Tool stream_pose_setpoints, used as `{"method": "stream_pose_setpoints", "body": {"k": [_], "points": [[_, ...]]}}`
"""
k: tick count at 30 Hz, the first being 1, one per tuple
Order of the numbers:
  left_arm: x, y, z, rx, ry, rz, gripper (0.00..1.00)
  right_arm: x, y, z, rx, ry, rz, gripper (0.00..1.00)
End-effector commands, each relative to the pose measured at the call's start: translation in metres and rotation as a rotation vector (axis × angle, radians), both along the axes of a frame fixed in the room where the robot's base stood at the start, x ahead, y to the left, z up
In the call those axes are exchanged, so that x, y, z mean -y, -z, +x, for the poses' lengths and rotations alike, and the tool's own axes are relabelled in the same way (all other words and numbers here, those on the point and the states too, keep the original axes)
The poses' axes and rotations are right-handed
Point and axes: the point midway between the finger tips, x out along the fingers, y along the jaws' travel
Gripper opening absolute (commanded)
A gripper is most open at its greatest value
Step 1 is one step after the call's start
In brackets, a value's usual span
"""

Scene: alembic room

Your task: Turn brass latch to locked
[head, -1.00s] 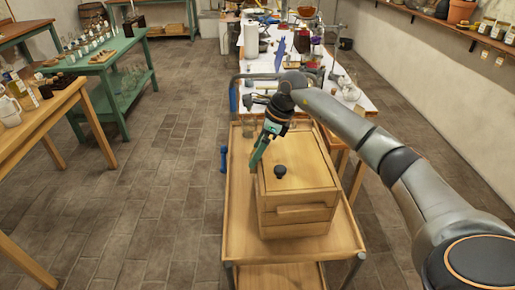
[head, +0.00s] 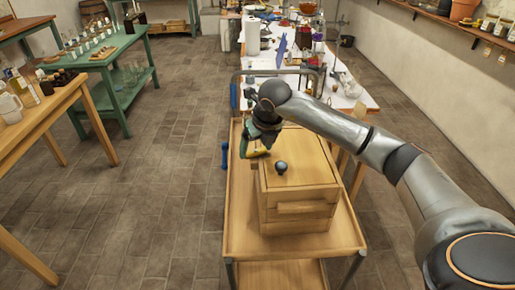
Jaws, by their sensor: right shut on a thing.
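A wooden box (head: 298,209) with a lid and a round dark knob (head: 281,167) on top stands on a wooden cart. My right gripper (head: 255,151) is at the box's far left upper edge, pointing down. It is shut on a small yellow, brass-coloured piece (head: 259,152), which looks like the brass latch. The gripper's wrist and fingers hide most of that piece, so its angle cannot be told. My left gripper is not in view.
The cart's tray (head: 241,220) has free room to the left of the box. A blue dumbbell-shaped thing (head: 225,156) is at the cart's left edge. A crowded white table (head: 345,97) stands behind, and a green bench (head: 126,82) stands far left.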

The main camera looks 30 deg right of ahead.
Motion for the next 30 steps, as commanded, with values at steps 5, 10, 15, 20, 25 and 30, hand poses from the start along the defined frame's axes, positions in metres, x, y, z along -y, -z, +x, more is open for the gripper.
{"method": "stream_pose_setpoints", "body": {"k": [5, 10, 15, 20, 25, 30], "points": [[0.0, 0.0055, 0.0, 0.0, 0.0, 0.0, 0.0, -0.0019, -0.0003, 0.0012, 0.003, 0.145, 0.0, 0.32], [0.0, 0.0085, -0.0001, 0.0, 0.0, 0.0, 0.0, -0.0026, -0.0001, 0.0012, 0.001, 0.258, 0.001, 0.32], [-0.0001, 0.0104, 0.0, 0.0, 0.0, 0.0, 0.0, -0.0024, -0.0006, 0.0014, 0.001, 0.337, 0.001, 0.32], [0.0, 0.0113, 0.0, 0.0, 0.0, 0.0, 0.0, -0.0029, -0.0005, 0.0015, 0.001, 0.379, 0.002, 0.32], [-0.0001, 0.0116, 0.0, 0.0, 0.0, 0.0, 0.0, -0.0029, -0.0006, 0.0013, 0.0, 0.396, 0.002, 0.32], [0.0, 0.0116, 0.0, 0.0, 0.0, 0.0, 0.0, -0.0028, -0.0007, 0.0014, 0.001, 0.401, 0.003, 0.32]]}}
